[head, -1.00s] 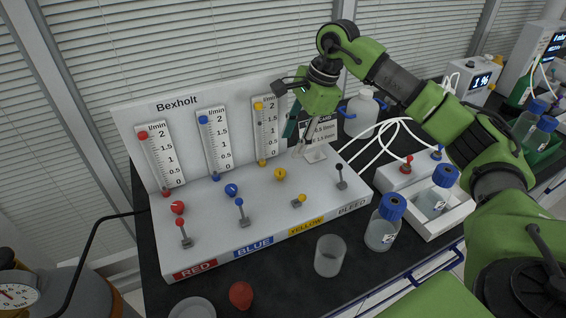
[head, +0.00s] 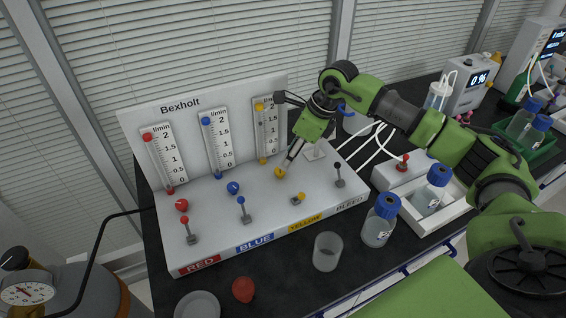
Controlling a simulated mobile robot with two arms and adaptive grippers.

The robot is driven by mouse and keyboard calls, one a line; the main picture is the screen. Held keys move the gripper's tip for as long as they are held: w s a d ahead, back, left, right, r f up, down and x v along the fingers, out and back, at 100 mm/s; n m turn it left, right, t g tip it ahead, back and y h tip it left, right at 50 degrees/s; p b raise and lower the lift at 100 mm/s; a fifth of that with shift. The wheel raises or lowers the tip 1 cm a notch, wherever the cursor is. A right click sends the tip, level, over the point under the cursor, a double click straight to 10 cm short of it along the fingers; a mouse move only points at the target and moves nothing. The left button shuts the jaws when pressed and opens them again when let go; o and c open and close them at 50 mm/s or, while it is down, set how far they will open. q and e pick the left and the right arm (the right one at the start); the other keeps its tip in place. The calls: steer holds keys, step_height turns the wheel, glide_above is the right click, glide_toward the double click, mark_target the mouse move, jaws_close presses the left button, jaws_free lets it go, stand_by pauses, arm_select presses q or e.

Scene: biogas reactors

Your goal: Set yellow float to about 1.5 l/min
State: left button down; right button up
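The yellow flow tube (head: 267,135) stands rightmost of three on the Bexholt panel, with a scale up to 2 l/min. A yellow ball (head: 259,106) shows at its top near the 2 mark and a smaller one (head: 262,161) at its foot; I cannot tell which is the float. The yellow round knob (head: 280,174) sits on the sloped deck below the tube. My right gripper (head: 284,168) points down at this knob, its fingertips at or touching it; whether they grip is too small to tell. The yellow lever (head: 299,197) lies tilted to the right. My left gripper is out of view.
Red (head: 181,205) and blue (head: 233,188) knobs and upright red, blue and black levers share the deck. A clear beaker (head: 327,252), a red cap (head: 243,290) and a blue-capped bottle (head: 379,222) stand in front. White tubes run right of the panel.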

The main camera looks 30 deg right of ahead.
mark_target(280, 173)
steer(key=p+x, duration=0.1)
steer(key=x, duration=0.5)
